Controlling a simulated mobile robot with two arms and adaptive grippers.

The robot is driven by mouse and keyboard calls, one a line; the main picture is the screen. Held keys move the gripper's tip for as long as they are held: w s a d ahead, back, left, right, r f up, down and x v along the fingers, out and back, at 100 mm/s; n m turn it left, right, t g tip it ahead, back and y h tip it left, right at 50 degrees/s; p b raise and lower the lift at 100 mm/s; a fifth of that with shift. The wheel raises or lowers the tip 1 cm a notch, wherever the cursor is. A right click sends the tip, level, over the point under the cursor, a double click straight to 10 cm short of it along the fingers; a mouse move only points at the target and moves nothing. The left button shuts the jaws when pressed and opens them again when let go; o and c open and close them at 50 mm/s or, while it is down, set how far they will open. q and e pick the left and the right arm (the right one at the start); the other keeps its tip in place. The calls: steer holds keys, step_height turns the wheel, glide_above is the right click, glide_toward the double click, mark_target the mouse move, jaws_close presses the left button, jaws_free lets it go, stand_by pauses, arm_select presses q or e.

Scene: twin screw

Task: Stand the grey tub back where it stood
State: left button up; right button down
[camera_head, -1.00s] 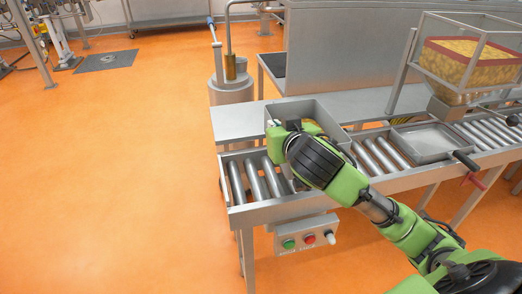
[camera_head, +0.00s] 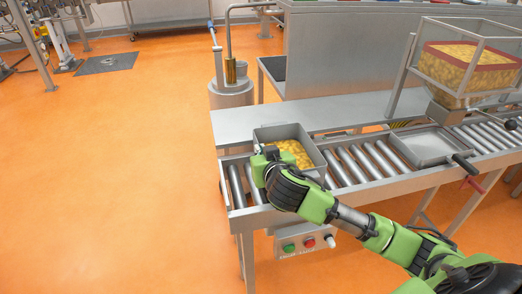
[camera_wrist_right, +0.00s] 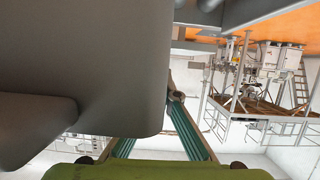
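The grey tub (camera_head: 318,155) is at the left end of the roller conveyor, upright and open at the top. Yellow pieces (camera_head: 294,150) lie inside it. My right gripper (camera_head: 268,152) is at the tub's left front side, shut on it; the wrist hides part of that side and the exact grip. In the right wrist view the tub's smooth grey wall (camera_wrist_right: 90,60) fills the left, and my fingers (camera_wrist_right: 175,97) come together beside it. I cannot tell if the tub rests fully on the rollers. My left gripper is not in view.
Bare rollers (camera_head: 365,160) run right of the tub to a shallow grey tray (camera_head: 430,146). A hopper (camera_head: 465,68) of yellow pieces stands above. A flat metal shelf (camera_head: 240,122) lies behind, and a button box (camera_head: 305,240) hangs below the conveyor.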

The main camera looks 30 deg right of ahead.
steer(key=shift+f+b, duration=0.35)
steer(key=shift+f, duration=0.2)
steer(key=c, duration=2.3)
jaws_free()
steer(key=shift+r, duration=0.3)
steer(key=shift+r+p, duration=0.6)
steer(key=shift+f+b+v, duration=0.15)
steer(key=shift+b+v, duration=0.2)
steer(key=shift+v, duration=2.6)
steer(key=shift+f+b+v, duration=0.15)
steer(key=shift+b+v, duration=0.2)
steer(key=shift+v, duration=2.6)
steer(key=shift+s, duration=0.1)
